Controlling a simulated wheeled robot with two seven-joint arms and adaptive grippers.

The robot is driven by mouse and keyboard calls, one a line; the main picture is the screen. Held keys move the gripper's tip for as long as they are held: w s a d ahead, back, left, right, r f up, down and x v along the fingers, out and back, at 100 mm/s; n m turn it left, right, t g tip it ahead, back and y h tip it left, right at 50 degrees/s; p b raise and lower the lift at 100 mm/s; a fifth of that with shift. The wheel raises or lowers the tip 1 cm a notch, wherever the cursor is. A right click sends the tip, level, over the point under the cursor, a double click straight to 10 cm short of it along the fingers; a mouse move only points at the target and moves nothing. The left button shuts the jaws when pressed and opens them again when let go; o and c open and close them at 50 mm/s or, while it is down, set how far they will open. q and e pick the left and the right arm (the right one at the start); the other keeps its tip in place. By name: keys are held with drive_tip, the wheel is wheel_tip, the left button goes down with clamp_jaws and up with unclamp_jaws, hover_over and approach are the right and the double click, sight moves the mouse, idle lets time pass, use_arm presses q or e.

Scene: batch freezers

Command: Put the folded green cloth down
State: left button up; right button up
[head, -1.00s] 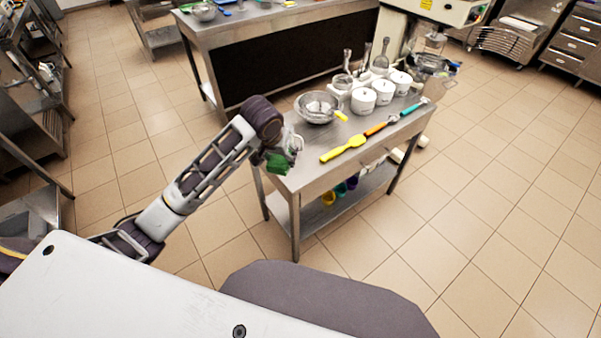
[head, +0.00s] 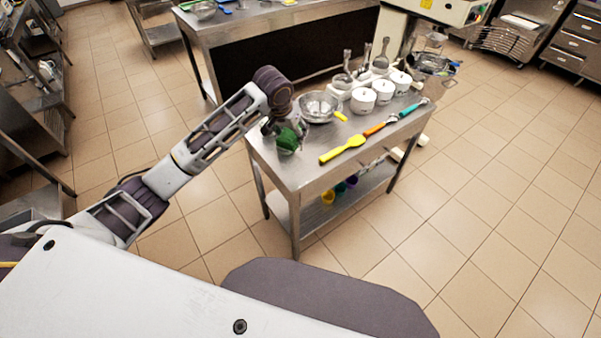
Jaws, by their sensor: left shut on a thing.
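The folded green cloth (head: 288,139) is a small dark green bundle at the left end of the steel table (head: 300,172). My left gripper (head: 285,130) is shut on it, and the cloth is over the table's left end. I cannot tell whether the cloth touches the tabletop. The gripper's fingers are partly hidden behind the cloth and wrist. My right gripper is not in view.
A metal bowl (head: 319,106) stands close behind the cloth. A yellow spatula (head: 342,149), an orange-handled tool (head: 376,129) and white tubs (head: 363,101) lie or stand to the right. The tabletop's front left is clear.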

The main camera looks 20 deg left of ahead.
use_arm(q)
wheel_tip(320, 180, down, 6)
drive_tip(key=d+m+g+h, duration=0.1)
drive_tip(key=d+m+h, duration=0.1)
drive_tip(key=m, duration=0.4)
drive_tip(key=shift+s+d, duration=0.3)
drive_tip(key=shift+f, duration=3.15)
drive_tip(key=shift+f, duration=0.1)
drive_tip(key=shift+f, duration=1.8)
